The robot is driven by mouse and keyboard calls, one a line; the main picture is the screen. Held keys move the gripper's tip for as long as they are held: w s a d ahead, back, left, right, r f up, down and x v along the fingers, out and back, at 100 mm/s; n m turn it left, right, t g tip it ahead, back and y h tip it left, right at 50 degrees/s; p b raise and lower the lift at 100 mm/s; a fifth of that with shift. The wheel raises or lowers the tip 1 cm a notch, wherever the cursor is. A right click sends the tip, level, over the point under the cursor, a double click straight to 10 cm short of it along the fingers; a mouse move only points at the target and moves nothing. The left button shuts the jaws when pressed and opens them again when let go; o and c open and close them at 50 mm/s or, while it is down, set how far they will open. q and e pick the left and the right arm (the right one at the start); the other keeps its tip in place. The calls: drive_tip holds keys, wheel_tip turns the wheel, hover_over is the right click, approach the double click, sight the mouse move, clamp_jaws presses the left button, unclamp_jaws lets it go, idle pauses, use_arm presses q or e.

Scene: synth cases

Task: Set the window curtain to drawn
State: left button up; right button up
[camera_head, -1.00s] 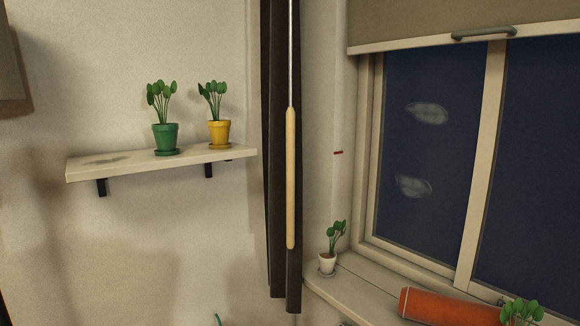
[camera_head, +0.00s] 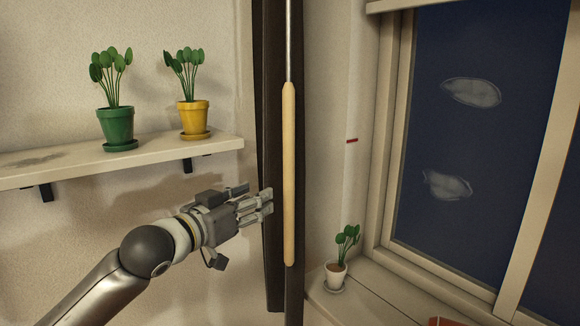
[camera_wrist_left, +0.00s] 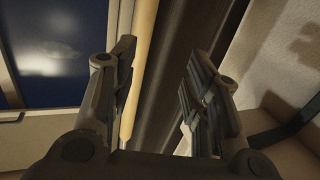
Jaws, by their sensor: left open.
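The dark curtain (camera_head: 271,240) hangs bunched in a narrow strip at the left side of the window (camera_head: 470,130). A wand with a thin metal rod and a pale wooden handle (camera_head: 289,175) hangs in front of it. My left gripper (camera_head: 268,200) is open, just left of the wooden handle. In the left wrist view the handle (camera_wrist_left: 143,60) runs beside the left finger, and the dark curtain (camera_wrist_left: 180,65) shows between the open fingers (camera_wrist_left: 160,95). Nothing is held. I cannot tell if a finger touches the handle. My right gripper is not in view.
A wall shelf (camera_head: 225,150) with a green-potted plant (camera_head: 116,125) and a yellow-potted plant (camera_head: 193,118) is above and left of my left gripper. A small white-potted plant (camera_head: 336,273) stands on the windowsill (camera_head: 385,290). A red object (camera_head: 445,321) shows at the bottom edge.

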sight(285, 174)
use_arm(q)
drive_tip(key=shift+m+h, duration=0.4)
drive_tip(key=d+r, duration=0.1)
drive_tip(key=w+d+r+p, duration=0.1)
drive_tip(key=d+r+p, duration=0.1)
drive_tip(key=d+r, duration=0.1)
drive_tip(key=shift+w, duration=0.3)
drive_tip(key=p+x, duration=0.1)
drive_tip(key=x, duration=0.3)
drive_tip(key=shift+w+f, duration=0.2)
drive_tip(key=shift+w+d+p, duration=0.35)
drive_tip(key=shift+w+d, duration=0.05)
drive_tip(key=shift+w, duration=0.1)
drive_tip(key=shift+w+d+f, duration=0.1)
drive_tip(key=shift+w+d, duration=0.05)
drive_tip(key=shift+w, duration=0.1)
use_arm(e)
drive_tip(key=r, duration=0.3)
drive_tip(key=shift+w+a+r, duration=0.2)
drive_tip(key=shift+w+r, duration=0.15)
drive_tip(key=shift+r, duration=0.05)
use_arm(q)
drive_tip(key=shift+c, duration=0.3)
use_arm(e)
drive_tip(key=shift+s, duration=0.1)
